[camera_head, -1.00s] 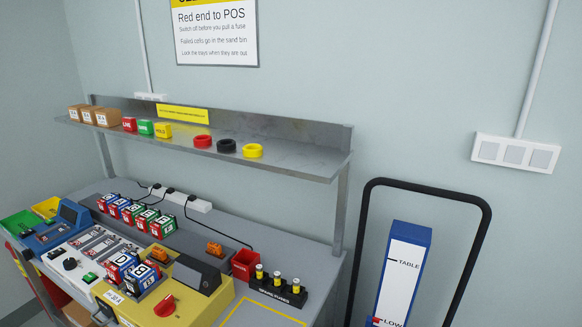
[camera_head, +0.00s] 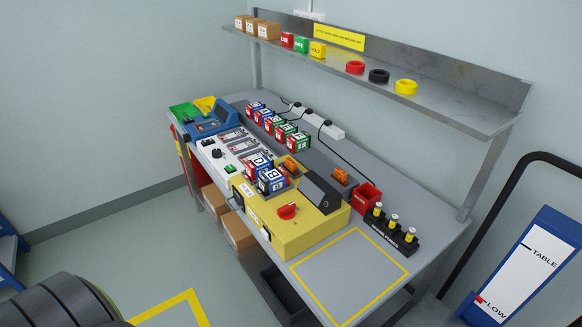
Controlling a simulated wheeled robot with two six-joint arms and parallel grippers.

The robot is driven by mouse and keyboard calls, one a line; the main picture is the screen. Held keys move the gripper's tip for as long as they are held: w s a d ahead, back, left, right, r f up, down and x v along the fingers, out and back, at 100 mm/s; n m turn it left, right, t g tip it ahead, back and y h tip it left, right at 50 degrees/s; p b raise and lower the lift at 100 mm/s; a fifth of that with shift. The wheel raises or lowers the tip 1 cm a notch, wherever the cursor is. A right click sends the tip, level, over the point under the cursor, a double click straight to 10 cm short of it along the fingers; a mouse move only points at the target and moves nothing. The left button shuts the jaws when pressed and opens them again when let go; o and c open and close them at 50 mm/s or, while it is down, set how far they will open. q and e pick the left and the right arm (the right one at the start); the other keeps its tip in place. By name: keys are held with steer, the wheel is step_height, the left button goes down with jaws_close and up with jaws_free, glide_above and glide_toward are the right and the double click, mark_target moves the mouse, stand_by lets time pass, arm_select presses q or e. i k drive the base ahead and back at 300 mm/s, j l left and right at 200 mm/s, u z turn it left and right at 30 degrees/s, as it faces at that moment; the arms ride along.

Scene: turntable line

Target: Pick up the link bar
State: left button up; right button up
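I cannot make out a link bar for certain in the head view. The workbench (camera_head: 435,236) carries a white panel (camera_head: 206,155) with grey slots, and a yellow unit (camera_head: 300,232) with a red knob (camera_head: 287,211) and a dark sloped screen. Two lettered red-and-blue blocks (camera_head: 271,181) sit at the yellow unit's left end. A small red bin (camera_head: 367,196) stands right of it; its contents are too small to tell. Neither of my grippers shows in this view.
A black holder (camera_head: 392,238) with yellow-banded fuses stands by a bare yellow-outlined square (camera_head: 350,275). Several lettered blocks (camera_head: 278,127) line the back. A shelf (camera_head: 455,107) overhangs the bench. A blue lift post (camera_head: 528,262) stands right. A dark ribbed shape (camera_head: 62,300) fills the lower left.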

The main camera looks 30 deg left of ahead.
mark_target(290, 166)
steer(key=j+z, duration=0.15)
steer(key=z, duration=0.5)
steer(key=k+j+z, duration=0.25)
steer(key=j, duration=0.25)
steer(key=j+z, duration=0.3)
steer(key=j, duration=0.2)
steer(key=k+j+z, duration=0.55)
steer(key=j, duration=0.25)
